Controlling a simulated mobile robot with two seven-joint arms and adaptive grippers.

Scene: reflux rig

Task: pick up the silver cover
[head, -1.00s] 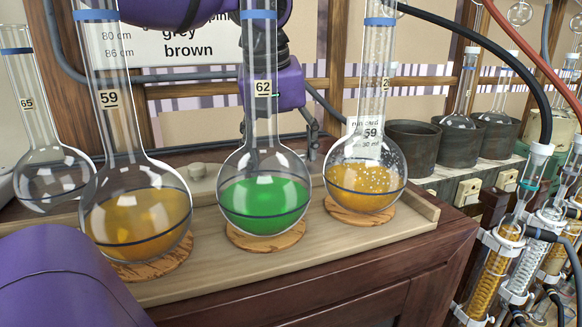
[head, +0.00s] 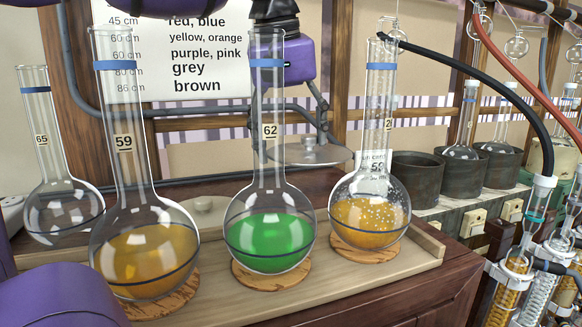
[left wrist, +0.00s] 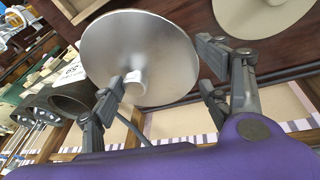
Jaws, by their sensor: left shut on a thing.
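The silver cover (head: 312,155) is a shallow round metal disc with a small knob. In the head view it hangs above the bench behind the green-filled flask (head: 268,232), which hides its left part. In the left wrist view the silver cover (left wrist: 150,45) fills the upper middle, with its knob near one finger. The exact finger contact is hard to see. Its fingers also show in the left wrist view (left wrist: 165,82). My right gripper is not in view.
An amber flask (head: 150,255) and a bubbling amber flask (head: 366,215) stand on cork rings beside the green one. An empty flask (head: 62,212) is at left. A pale lid (head: 203,212) lies behind them. Dark pots (head: 417,178) and hoses (head: 500,85) are at right.

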